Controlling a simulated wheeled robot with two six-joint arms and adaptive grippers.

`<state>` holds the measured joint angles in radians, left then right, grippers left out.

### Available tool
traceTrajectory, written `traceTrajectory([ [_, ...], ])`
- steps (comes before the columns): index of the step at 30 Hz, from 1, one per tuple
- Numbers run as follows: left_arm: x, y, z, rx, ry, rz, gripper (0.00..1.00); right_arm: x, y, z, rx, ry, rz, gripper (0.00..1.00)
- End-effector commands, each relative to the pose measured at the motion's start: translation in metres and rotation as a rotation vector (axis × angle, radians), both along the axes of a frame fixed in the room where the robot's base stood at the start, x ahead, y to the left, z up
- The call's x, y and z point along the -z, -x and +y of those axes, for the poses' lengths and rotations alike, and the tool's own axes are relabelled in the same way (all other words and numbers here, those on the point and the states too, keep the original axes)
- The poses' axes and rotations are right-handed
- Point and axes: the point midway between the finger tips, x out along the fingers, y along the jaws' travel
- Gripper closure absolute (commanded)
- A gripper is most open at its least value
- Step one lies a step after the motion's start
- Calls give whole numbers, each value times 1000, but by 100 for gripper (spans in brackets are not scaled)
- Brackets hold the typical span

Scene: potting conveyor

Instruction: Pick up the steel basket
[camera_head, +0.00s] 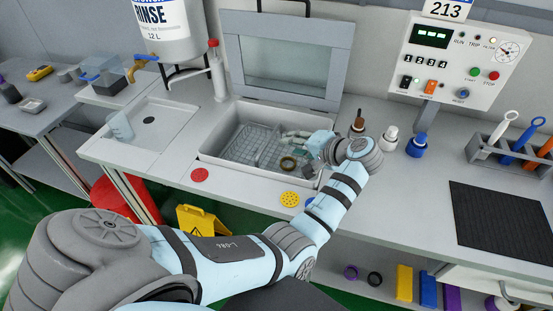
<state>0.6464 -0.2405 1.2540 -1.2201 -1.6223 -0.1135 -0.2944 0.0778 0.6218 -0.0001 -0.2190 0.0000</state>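The steel basket (250,145) is a wire mesh basket sitting inside the grey rectangular basin (212,146) at the middle of the head view. My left arm reaches in from the lower left, and its gripper (294,138) is over the right part of the basin, at the basket's right side. The fingers are small and partly hidden by my wrist, so I cannot tell whether they are open or shut, or whether they touch the basket. A brownish ring (287,163) lies in the basin below the gripper. My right gripper is not in view.
The basin's raised windowed lid (285,65) stands behind it. A tap (216,70) and a rinse tank (168,25) are at left. Bottles (389,139) stand right of the basin, below a control panel (455,60).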

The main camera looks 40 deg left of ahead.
Motion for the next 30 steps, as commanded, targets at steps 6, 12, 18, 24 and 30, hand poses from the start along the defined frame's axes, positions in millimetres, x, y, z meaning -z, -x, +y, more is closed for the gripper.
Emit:
traceTrajectory([
  [6, 22, -5, 27, -2, -4, 2, 67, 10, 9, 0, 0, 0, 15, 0],
  [12, 47, -16, 68, -1, -2, 1, 67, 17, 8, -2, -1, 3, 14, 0],
  [18, 61, -22, 92, -1, -1, 2, 67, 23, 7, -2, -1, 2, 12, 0],
  [24, 79, -31, 120, 0, 1, 0, 67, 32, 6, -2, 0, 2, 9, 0],
  [30, 78, -31, 121, 0, 2, -1, 67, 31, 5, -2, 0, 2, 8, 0],
])
